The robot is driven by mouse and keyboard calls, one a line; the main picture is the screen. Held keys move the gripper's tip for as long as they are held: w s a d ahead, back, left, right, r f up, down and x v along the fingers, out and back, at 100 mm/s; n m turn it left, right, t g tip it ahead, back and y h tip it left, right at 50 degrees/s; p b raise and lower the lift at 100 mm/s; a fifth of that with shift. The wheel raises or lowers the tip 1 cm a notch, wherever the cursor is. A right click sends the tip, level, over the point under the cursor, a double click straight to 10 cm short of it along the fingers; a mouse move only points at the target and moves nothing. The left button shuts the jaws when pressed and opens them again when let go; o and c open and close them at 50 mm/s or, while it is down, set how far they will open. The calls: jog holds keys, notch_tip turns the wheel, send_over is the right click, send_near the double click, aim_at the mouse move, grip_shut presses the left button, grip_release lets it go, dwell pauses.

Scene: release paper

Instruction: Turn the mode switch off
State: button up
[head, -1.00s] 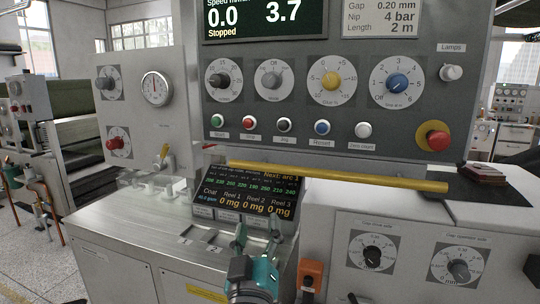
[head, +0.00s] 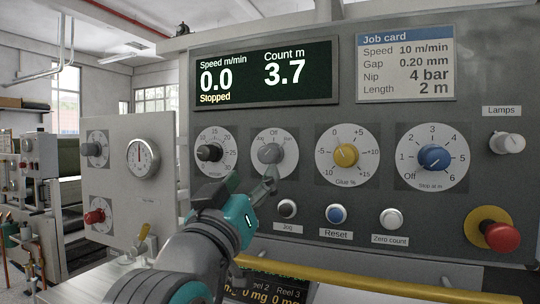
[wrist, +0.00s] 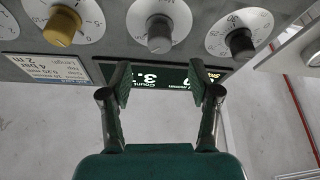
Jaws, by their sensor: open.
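The mode switch (head: 271,154) is a grey knob on a round white dial with Off marked at the top, Jog to the left and Run to the right. I cannot tell clearly where it points. It also shows in the wrist view (wrist: 159,33), in the middle near the top edge, between the yellow and black knobs. My gripper (head: 252,184) is in front of the panel, just below the mode switch in the head view. In the wrist view my gripper (wrist: 160,76) is open and empty, its fingers spread to either side and apart from the knob.
A black knob (head: 209,152) is on the left and a yellow knob (head: 345,155) and blue knob (head: 434,157) are on the right. Push buttons sit below, including a blue one (head: 336,214). A red stop button (head: 501,236) and a yellow bar (head: 380,283) are lower.

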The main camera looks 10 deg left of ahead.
aim_at(266, 158)
jog(key=x, duration=0.9)
jog(key=shift+w, duration=0.2)
jog(key=c, duration=1.2)
